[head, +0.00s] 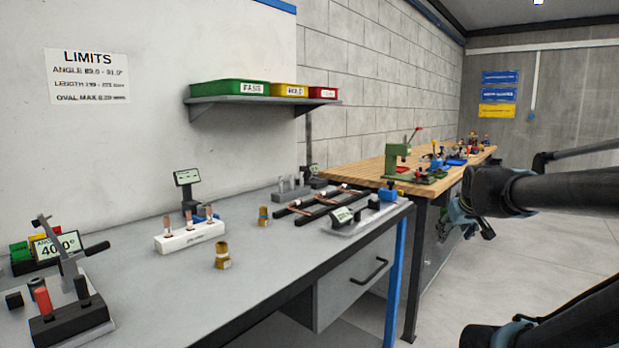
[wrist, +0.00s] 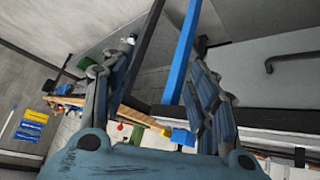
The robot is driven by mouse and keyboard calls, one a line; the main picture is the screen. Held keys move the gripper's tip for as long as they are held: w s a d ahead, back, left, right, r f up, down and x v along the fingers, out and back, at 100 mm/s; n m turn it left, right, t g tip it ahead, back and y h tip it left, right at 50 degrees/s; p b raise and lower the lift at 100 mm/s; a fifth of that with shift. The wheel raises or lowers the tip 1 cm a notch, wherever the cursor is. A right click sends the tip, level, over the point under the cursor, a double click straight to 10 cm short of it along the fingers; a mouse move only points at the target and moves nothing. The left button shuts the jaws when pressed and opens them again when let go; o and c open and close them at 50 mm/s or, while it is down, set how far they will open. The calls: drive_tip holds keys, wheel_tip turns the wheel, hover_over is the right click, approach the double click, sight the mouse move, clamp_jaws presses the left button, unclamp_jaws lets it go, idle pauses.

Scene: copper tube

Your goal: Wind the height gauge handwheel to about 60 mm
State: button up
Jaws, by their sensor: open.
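My gripper (head: 466,222) is at the right of the head view, out past the front edge of the grey bench and clear of everything on it. In the wrist view the two fingers of my gripper (wrist: 163,60) stand apart with nothing between them. A thin dark upright post (head: 309,135) rises at the back of the grey bench, with a small dark display (head: 313,170) at its foot. This may be the height gauge, but I cannot tell for sure. No handwheel can be made out, and its reading is not legible.
The grey bench (head: 150,285) holds a white block (head: 190,236) with copper pieces, brass fittings (head: 222,257), a fixture with a blue end (head: 389,193) and an angle gauge (head: 58,245). A wooden bench (head: 375,172) with a green press (head: 398,158) stands beyond. The floor at right is clear.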

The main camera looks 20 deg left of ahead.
drive_tip(key=w+a+r+n+y, duration=0.1)
drive_tip(key=w+a+r+n, duration=0.2)
drive_tip(key=w+a, duration=0.2)
drive_tip(key=w+a+r+n+t+y, duration=0.1)
drive_tip(key=w+a+r+n, duration=0.2)
drive_tip(key=w+a, duration=0.2)
drive_tip(key=w+a+r+n+t+y, duration=0.1)
drive_tip(key=w+a+r+n, duration=0.2)
drive_tip(key=a, duration=0.6)
drive_tip(key=shift+w+y, duration=0.3)
drive_tip(key=shift+w, duration=0.85)
drive_tip(key=w+a+r+n+y, duration=0.2)
drive_tip(key=w+a+n, duration=0.2)
drive_tip(key=a, duration=0.8)
drive_tip(key=n+t+y, duration=0.1)
drive_tip(key=n+y, duration=0.2)
drive_tip(key=n, duration=0.2)
approach(309, 173)
drive_tip(key=x, duration=0.9)
drive_tip(key=shift+s+a+f, duration=0.1)
drive_tip(key=shift+a+f, duration=0.05)
drive_tip(key=shift+c, duration=0.5)
drive_tip(key=c, duration=0.9)
